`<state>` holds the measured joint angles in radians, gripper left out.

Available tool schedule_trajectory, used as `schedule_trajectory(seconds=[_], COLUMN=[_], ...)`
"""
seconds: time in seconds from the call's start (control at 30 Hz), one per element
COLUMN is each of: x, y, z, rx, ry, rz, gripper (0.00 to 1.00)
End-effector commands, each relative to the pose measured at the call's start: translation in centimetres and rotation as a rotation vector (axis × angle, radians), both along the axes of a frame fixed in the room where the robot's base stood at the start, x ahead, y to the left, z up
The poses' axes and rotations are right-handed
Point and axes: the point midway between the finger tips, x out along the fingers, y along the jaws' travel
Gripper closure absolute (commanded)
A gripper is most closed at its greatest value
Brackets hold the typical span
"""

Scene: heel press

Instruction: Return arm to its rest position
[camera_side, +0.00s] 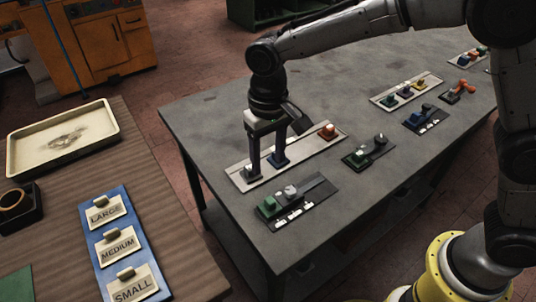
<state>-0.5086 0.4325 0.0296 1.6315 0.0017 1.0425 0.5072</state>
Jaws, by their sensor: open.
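My gripper (267,157) points straight down over the near left part of the grey table (215,105). Its two dark fingers are apart. They reach down to a light rectangular board (304,151), around or just in front of the small pieces at its left end. A dark blue piece (279,160) stands on this board beside the right finger, and an orange-red piece (328,131) stands at its right end. I cannot tell whether the fingers touch anything. My arm bends over the table from the right.
A dark board (316,188) with a green block lies just in front. More small fixtures (368,152) and a second light board (417,87) stand to the right. A wooden table at left holds a cream tray (62,137) and a blue board (123,240) labelled LARGE, MEDIUM, SMALL. The grey table's far left is clear.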

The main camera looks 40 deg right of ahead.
Motion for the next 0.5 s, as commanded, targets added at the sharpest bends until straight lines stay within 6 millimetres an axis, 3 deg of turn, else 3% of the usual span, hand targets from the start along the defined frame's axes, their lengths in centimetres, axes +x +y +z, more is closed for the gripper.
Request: schedule_trajectory(seconds=[0.37, 0.43, 0.5], x=[0.1, 0.5, 1.0], y=[-0.2, -0.8, -1.8], z=[0.2, 0.9, 2.9], rx=[0.0, 0.007, 0.027], ry=[0.0, -0.014, -0.051], rz=[-0.004, -0.02, -0.045], gripper=[0.43, 0.43, 0.43])
